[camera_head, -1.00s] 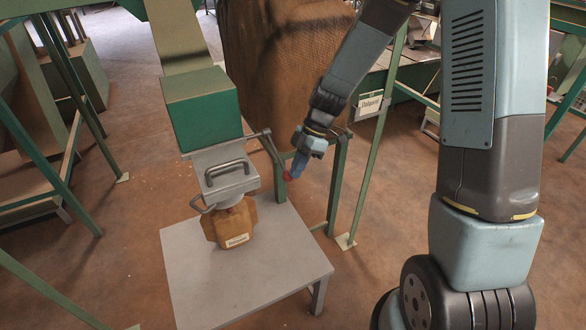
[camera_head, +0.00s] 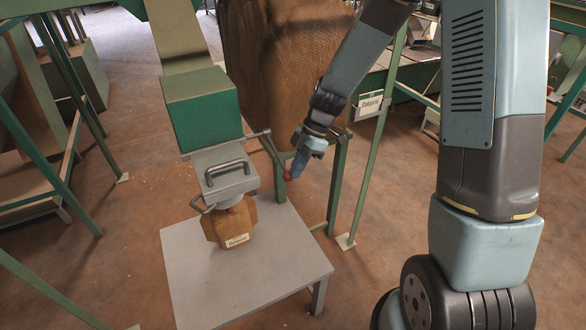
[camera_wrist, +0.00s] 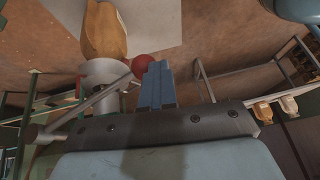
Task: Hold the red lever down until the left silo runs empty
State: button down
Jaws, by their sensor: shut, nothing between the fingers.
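The red knob (camera_head: 288,176) of the lever sits at the low end of a grey rod beside the green hopper box (camera_head: 203,110). My gripper (camera_head: 297,168) is shut and empty, pointing down with its blue fingertips at the knob. In the wrist view the shut fingers (camera_wrist: 157,86) are right next to the red knob (camera_wrist: 143,64); I cannot tell whether they touch. A large brown, rough-textured mass (camera_head: 280,70) stands behind the hopper. I cannot tell which part is the left silo or how full it is.
A brown labelled bag (camera_head: 232,222) hangs or stands under the hopper's spout, over a grey table (camera_head: 245,280). Green frame posts (camera_head: 337,185) stand just right of the lever. A white sign (camera_head: 369,105) is behind my arm.

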jog(key=shift+w+a, duration=0.2)
dwell(0.6)
jog(key=shift+r, duration=0.1)
jog(key=d+r, duration=0.5)
jog(key=r, duration=0.3)
jog(key=shift+d, duration=0.3)
jog(key=shift+s+r, duration=0.1)
jog(key=shift+s, duration=0.05)
